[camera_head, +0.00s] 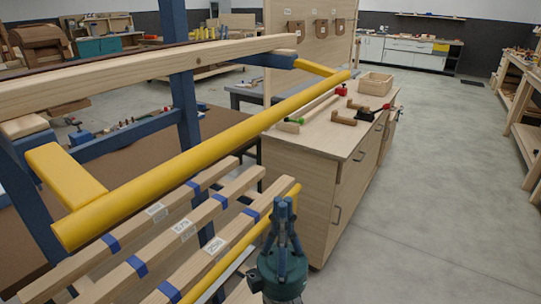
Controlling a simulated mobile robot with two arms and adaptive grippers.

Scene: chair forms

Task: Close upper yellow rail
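The upper yellow rail (205,155) is a long yellow bar. It runs from the near left to the far right, in front of and below a pale wooden beam (150,70). A flat yellow arm (65,175) joins its near end to the blue frame, and another (315,67) shows at its far end. A lower yellow rail (225,262) runs along the front edge of the wooden slats. My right gripper (284,203), dark teal with blue fingers, points up beside the lower rail, below and apart from the upper rail. Its fingers converge and look empty. My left gripper is out of view.
Wooden slats (190,228) with blue bands and white labels lie below the upper rail. A wooden cabinet (305,195) with tools and a small box (375,83) on top stands behind my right gripper. The grey floor (430,200) at the right is clear.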

